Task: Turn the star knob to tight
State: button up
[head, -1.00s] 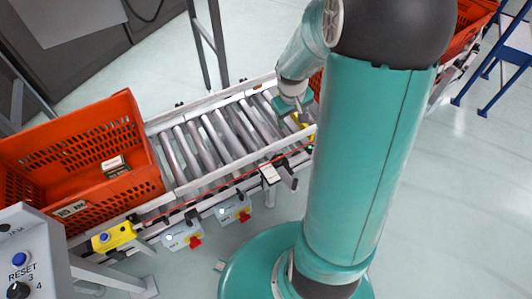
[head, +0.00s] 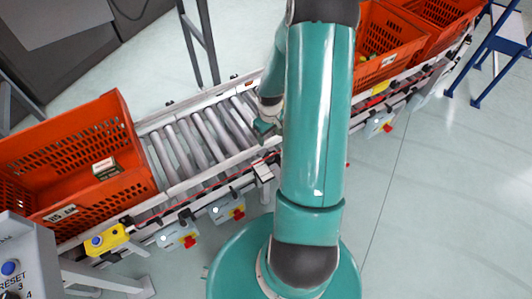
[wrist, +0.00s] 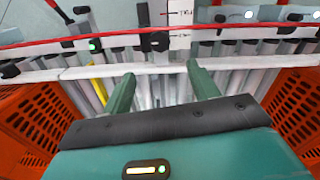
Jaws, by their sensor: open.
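A dark knob-like part (wrist: 155,40) sits on the rail side in the wrist view, beside a white label strip (wrist: 180,28). It looks like the star knob, but its shape and setting are too small to read. In the head view, a white bracket with a dark part (head: 264,172) stands out from the conveyor's front rail; I cannot tell its details. My gripper (wrist: 161,70) is open and empty, its two green fingers apart over the rail edge and pointing toward the knob. In the head view my gripper (head: 264,131) is above the rollers, partly hidden by my arm.
An orange tote (head: 130,150) with a small box (head: 104,168) stands on the left of the roller conveyor (head: 190,145). More orange totes (head: 388,62) stand to the right. Control boxes with red buttons (head: 228,207) hang below the front rail. A yellow button box (head: 107,240) is at the lower left.

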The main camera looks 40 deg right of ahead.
aim_at(269, 156)
notch_tip(269, 156, down, 13)
jog(key=shift+s+r, duration=0.1)
jog(key=shift+r, duration=0.1)
jog(key=shift+c, duration=0.3)
jog(key=c, duration=0.9)
